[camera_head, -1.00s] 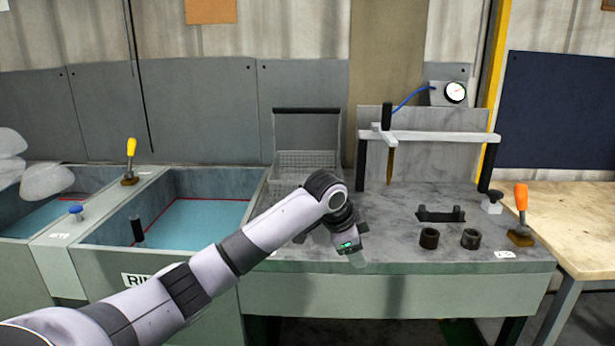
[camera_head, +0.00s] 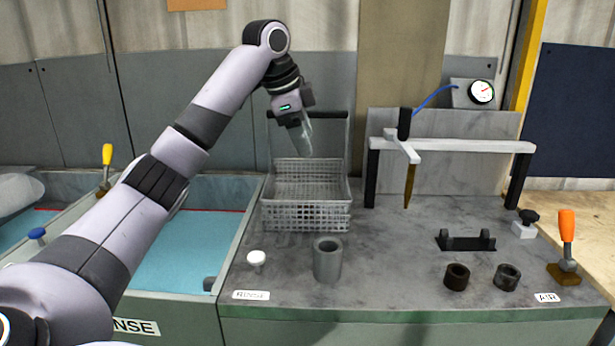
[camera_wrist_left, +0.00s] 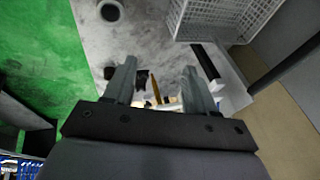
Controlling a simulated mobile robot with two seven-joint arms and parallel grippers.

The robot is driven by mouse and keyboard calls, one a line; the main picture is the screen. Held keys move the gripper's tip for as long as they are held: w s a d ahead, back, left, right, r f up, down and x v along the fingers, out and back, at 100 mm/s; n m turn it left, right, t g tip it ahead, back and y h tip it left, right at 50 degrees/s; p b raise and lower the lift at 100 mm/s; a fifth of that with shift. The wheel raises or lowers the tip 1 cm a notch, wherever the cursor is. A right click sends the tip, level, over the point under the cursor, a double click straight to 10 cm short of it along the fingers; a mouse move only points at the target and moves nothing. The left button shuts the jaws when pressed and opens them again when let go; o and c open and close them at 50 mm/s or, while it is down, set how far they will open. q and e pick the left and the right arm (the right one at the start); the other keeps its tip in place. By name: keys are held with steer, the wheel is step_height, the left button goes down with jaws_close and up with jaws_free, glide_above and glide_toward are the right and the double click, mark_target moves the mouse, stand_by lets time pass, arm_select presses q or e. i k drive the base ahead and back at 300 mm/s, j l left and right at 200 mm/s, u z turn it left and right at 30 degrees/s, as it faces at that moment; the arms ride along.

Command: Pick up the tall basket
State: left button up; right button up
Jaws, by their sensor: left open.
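The tall basket (camera_head: 306,215) is a grey wire-mesh basket at the back left of the grey worktop, with a tall frame topped by a dark handle bar (camera_head: 328,114). My left gripper (camera_head: 304,143) is open and empty, pointing down above the basket, in front of its handle frame in the head view. I cannot tell how far it is from the handle. In the left wrist view, the open fingers (camera_wrist_left: 159,70) show with nothing between them, and the basket mesh (camera_wrist_left: 222,18) is at the top right. My right gripper is not in view.
A grey metal cylinder (camera_head: 328,262) and a white knob (camera_head: 256,258) stand in front of the basket. A blue-filled tank (camera_head: 170,248) lies left. A white-armed fixture (camera_head: 455,146), dark rings (camera_head: 457,277) and an orange-handled lever (camera_head: 566,240) are to the right.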

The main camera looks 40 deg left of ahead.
mark_target(298, 195)
steer(key=i+j, duration=0.65)
steer(key=j, duration=0.25)
